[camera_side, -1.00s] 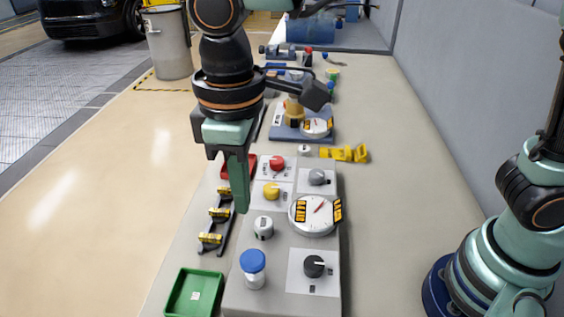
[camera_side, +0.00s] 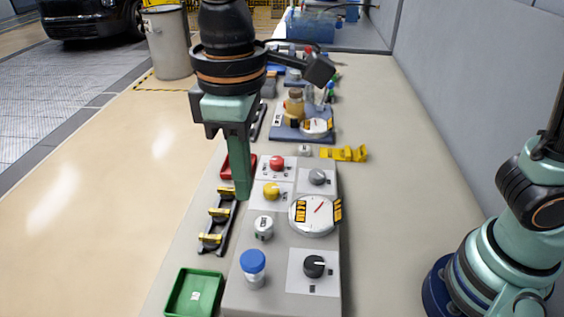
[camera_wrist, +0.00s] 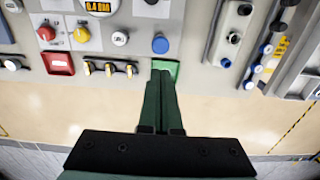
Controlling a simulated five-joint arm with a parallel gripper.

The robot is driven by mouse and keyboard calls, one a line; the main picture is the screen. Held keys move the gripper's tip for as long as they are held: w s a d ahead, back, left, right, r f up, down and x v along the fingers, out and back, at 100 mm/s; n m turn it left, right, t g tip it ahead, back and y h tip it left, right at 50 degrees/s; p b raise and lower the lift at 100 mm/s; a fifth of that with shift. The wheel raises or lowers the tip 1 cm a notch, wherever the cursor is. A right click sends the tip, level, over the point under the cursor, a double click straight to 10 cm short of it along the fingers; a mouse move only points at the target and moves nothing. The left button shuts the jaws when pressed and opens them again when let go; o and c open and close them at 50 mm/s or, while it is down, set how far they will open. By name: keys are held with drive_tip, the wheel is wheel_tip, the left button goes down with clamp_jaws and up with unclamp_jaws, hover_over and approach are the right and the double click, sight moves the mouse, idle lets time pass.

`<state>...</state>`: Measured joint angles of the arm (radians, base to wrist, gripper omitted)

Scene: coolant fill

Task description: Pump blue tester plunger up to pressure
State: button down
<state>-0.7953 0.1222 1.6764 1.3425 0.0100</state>
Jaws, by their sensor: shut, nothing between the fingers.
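The blue plunger (camera_side: 253,262) is a round blue cap on a short white cylinder, upright on the near left part of the grey panel. It also shows in the wrist view as a blue disc (camera_wrist: 160,45) just beyond my fingertips. My gripper (camera_side: 242,196) is shut and empty, pointing down. In the side view its tip is above the plunger in the picture, beside the yellow knob, and apart from the plunger. The round white gauge (camera_side: 312,221) has a red needle and yellow digital readouts; in the wrist view, a yellow readout shows about 0.4 bar (camera_wrist: 92,5).
A green tray (camera_side: 180,303) lies left of the panel, a red tray (camera_side: 228,170) farther back. A black rack with yellow pieces (camera_side: 211,237) stands between them. Red (camera_side: 277,162), yellow (camera_side: 271,191), white (camera_side: 263,228) and black (camera_side: 314,266) knobs or caps crowd the panel.

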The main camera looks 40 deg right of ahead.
sight(254, 258)
wheel_tip(254, 258, down, 14)
drive_tip(key=shift+f, duration=0.1)
idle(0.5)
drive_tip(key=shift+f, duration=1.4)
drive_tip(key=shift+s, duration=0.1)
wheel_tip(254, 258, up, 15)
drive_tip(key=shift+f, duration=0.2)
idle(0.5)
